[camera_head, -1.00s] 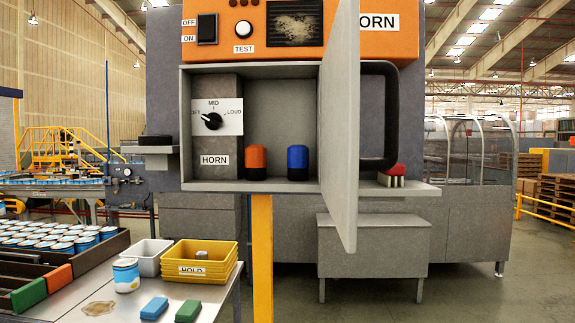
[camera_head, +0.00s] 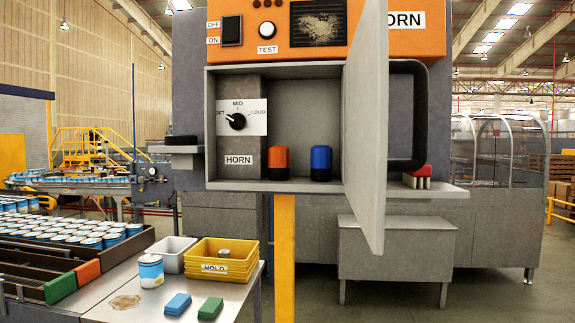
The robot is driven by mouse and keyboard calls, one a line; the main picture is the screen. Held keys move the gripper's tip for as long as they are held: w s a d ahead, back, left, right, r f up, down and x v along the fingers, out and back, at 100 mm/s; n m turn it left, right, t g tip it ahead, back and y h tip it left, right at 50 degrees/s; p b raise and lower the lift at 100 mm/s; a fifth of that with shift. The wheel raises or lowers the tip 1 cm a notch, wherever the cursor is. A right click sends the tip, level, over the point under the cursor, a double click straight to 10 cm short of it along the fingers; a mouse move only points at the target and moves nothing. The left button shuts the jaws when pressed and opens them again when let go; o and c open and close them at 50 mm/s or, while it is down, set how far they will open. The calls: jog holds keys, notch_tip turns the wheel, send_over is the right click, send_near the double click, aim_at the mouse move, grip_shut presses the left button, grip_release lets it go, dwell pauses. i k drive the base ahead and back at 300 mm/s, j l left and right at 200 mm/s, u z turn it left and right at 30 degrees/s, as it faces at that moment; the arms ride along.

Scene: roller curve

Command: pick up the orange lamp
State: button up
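The orange lamp (camera_head: 278,161) is a small orange cylinder on a dark base. It stands upright on the floor of an open grey cabinet (camera_head: 222,186), left of a similar blue lamp (camera_head: 321,162). A gap separates the two lamps. The cabinet door (camera_head: 366,140) is swung open on the right side and leaves both lamps in clear view. My gripper is not in view.
A dial panel (camera_head: 238,121) is inside the cabinet on the left. A yellow post (camera_head: 285,250) stands below it. A table (camera_head: 125,304) at lower left bears a can (camera_head: 151,270), yellow trays (camera_head: 222,262) and blue and green blocks. A grey bench (camera_head: 397,248) is lower right.

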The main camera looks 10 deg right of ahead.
aim_at(279, 156)
jog(key=i+j+z, duration=0.35)
jog(key=j, duration=0.25)
jog(key=i+j+z, duration=0.35)
jog(key=j, duration=0.3)
jog(key=i, duration=0.05)
